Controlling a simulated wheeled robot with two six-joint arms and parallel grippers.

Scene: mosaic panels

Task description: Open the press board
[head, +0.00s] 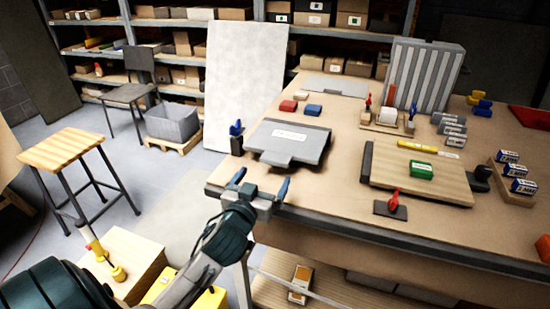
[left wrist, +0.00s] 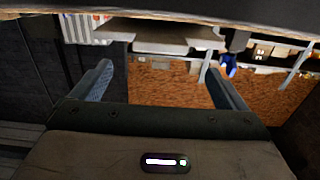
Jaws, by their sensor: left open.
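The press board appears to be a dark grey flat board (head: 288,142) with a white label and a short tab at its front edge. It lies flat and looks closed at the near left of the workbench (head: 340,210). My left gripper (head: 260,183) is open and empty, in front of the bench's near left edge, apart from the board and nearer to me than its tab. Its two fingers also show in the left wrist view (left wrist: 158,68), with nothing between them. My right gripper is not in view.
A blue-handled clamp (head: 236,138) stands at the board's left. A stool (head: 66,150) stands left.

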